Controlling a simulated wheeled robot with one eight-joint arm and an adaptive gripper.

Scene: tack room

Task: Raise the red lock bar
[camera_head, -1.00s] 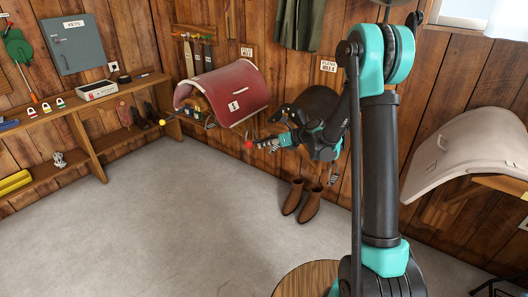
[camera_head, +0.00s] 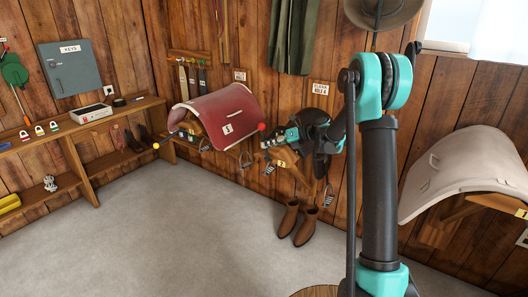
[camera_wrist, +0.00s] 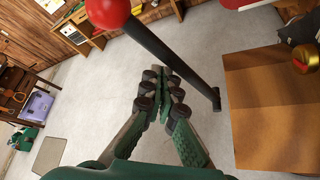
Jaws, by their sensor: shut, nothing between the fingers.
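The red lock bar shows in the wrist view as a dark rod (camera_wrist: 178,62) with a red ball (camera_wrist: 107,12) at its upper left end. The rod slants down to the right past my fingertips. In the head view the red ball (camera_head: 261,127) stands by the right end of the red saddle cover, just above my gripper (camera_head: 267,143). In the wrist view my gripper (camera_wrist: 165,74) is shut and empty, its fingertips close beside the rod. I cannot tell whether they touch it. The bar's mount is hidden behind my arm in the head view.
A red saddle cover (camera_head: 222,116) hangs left of my gripper, with a yellow ball (camera_head: 156,146) further left. Brown boots (camera_head: 297,221) stand on the floor below. A pale saddle cover (camera_head: 463,170) is at the right. A wooden block (camera_wrist: 268,112) fills the wrist view's right side.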

